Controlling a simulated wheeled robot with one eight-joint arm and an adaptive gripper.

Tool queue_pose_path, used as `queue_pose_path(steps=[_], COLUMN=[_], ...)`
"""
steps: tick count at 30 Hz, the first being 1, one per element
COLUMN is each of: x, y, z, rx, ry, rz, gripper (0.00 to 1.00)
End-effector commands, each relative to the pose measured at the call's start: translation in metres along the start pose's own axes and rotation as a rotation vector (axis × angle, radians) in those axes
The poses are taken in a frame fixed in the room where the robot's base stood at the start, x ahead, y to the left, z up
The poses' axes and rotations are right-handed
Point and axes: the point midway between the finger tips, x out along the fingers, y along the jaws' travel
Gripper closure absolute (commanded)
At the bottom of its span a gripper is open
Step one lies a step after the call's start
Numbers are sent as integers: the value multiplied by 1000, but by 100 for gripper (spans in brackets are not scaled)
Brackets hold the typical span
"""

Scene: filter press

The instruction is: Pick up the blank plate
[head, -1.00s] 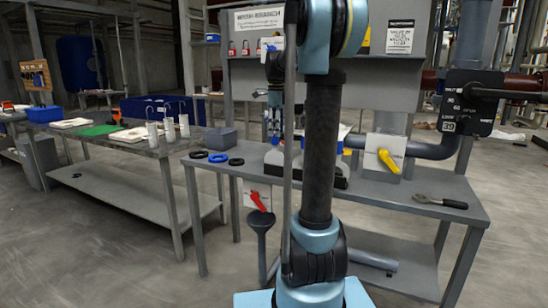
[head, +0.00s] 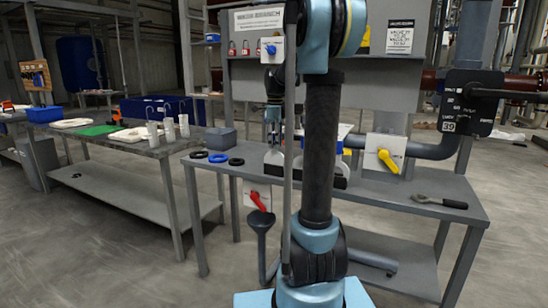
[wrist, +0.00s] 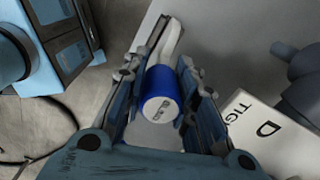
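In the wrist view a blue cylinder (wrist: 160,82) with a pale, marked round end lies between the fingers of my gripper (wrist: 162,78). It looks like a handle, with a pale surface below it; I cannot tell for sure that this is the blank plate. The fingers stand on both sides of it with narrow gaps, and no firm contact shows. In the head view my gripper (head: 273,116) hangs over the near bench, partly behind my arm. Pale rounded plates (head: 274,158) stand upright there in a black-based rack (head: 341,182), largely hidden by my arm.
A panel with signs (head: 399,37) stands behind. A lettered label (wrist: 262,132) is close right in the wrist view.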

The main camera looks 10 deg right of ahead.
Motion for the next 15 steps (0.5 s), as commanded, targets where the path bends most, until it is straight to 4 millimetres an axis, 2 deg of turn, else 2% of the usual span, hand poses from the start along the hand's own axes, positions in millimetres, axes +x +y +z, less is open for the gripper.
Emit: queue_pose_path(steps=[11, 15], x=[-1, -12], y=[0, 0], z=[0, 0], rx=[0, 0], ry=[0, 0], rz=[0, 0], gripper=[100, 100])
